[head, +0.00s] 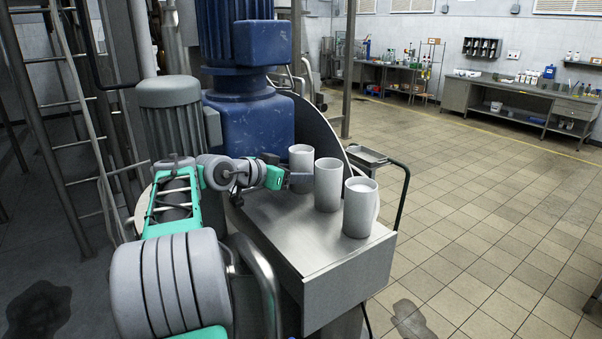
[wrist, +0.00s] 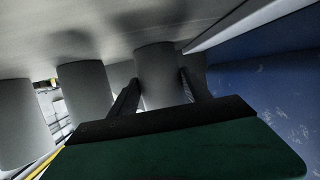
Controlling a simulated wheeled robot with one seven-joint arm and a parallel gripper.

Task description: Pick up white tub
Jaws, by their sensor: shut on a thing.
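Three white tubs stand in a row on a steel table (head: 275,232). The far tub (head: 301,157) is at the back left, the middle tub (head: 328,186) is beside it, and the near tub (head: 360,209) is closest to the front right edge. My gripper (head: 300,181) reaches in from the left and is shut on the far tub. In the wrist view, my gripper's dark fingers (wrist: 160,88) lie on both sides of that tub (wrist: 158,68). The tub looks upright at table level; a small lift cannot be ruled out.
The middle tub (wrist: 84,88) and near tub (wrist: 22,120) stand to the left in the wrist view. A blue motor housing (head: 247,120) rises behind the table. A dark rail (head: 403,190) runs along the right side. Tiled floor to the right is open.

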